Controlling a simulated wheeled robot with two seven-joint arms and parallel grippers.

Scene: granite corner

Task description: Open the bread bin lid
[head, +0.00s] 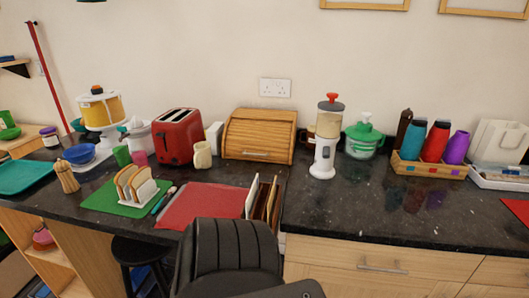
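The bread bin (240,148) is a wooden box with a slatted, curved roll-top lid (261,127). It stands against the wall on the dark counter, left of centre in the head view. The lid is down and looks closed. A pale bar handle (256,154) runs along its low front edge. Neither of my grippers can be made out in the head view, and nothing is seen touching the bin.
Upright boards (262,198) and a red mat (204,200) lie in front. The counter (390,208) is clear front right. A dark ribbed form fills bottom centre.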

